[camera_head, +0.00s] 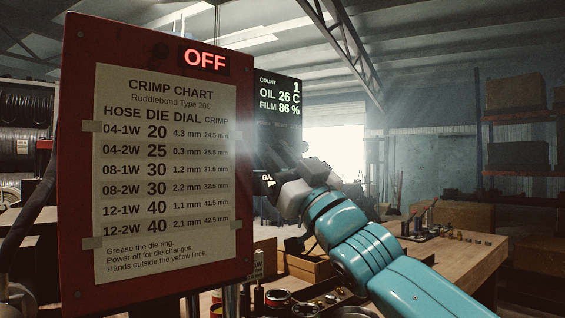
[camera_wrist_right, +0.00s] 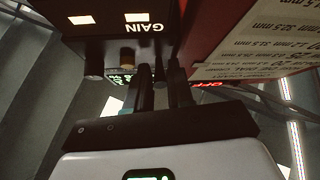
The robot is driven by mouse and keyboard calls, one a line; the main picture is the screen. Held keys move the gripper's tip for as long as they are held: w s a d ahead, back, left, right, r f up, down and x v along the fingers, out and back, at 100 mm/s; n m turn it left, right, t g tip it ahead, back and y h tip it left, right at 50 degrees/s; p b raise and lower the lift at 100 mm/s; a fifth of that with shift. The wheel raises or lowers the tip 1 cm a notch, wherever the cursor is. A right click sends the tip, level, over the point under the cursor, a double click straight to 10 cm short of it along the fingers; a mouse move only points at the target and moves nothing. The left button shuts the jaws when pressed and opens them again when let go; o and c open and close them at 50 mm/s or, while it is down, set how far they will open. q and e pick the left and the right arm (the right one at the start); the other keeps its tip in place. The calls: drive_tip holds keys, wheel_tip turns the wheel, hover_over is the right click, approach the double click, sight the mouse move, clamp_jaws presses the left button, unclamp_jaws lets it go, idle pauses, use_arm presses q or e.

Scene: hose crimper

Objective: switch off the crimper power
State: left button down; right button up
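The crimper's red panel (camera_head: 72,200) stands at the left in the head view and bears a crimp chart (camera_head: 165,170). A small display (camera_head: 205,60) at its top reads OFF in red. My right gripper (camera_head: 270,184) is at the lower part of this dark panel, beside the red panel's right edge. In the right wrist view its two dark fingers (camera_wrist_right: 160,80) stand a little apart, close to a dark box (camera_wrist_right: 105,40) marked GAIN. Whether they touch a control is unclear. My left gripper is not in view.
A wooden workbench (camera_head: 465,255) with small parts stands at the right. Wooden trays and round dies lie low in the middle. Shelves (camera_head: 520,140) stand at the far right. A dark hose curves at the left edge.

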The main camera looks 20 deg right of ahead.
drive_tip(key=b+v, duration=0.6)
drive_tip(key=v, duration=1)
drive_tip(key=shift+s+f, duration=0.15)
drive_tip(key=shift+s, duration=0.05)
